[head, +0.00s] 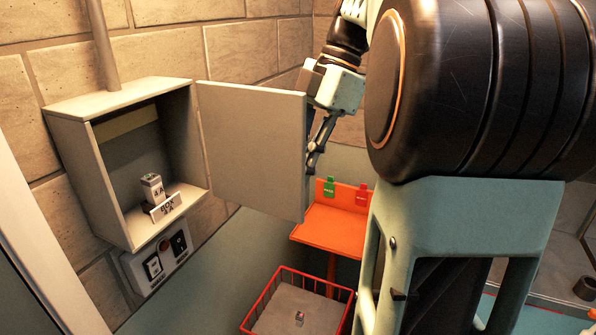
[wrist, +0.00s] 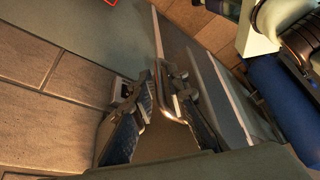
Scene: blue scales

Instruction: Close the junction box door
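The grey junction box (head: 122,95) is fixed to the brick wall at the left in the head view. Its flat grey door (head: 252,145) stands wide open, swung out to the right of the box. My gripper (head: 313,158) is at the door's free right edge, partly hidden behind it. In the wrist view my gripper (wrist: 155,88) has its two blue-padded fingers apart. A shiny bent metal bar (wrist: 176,102), apparently the door handle, shows between them, close to the right finger. I cannot tell whether they touch. The box holds a small block (head: 153,187) behind a labelled plate (head: 165,208).
A socket and switch panel (head: 160,262) is below the box. An orange stand (head: 330,228) with green and red tags is behind the door. A red wire basket (head: 268,296) is on the floor. Open space lies between door and box.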

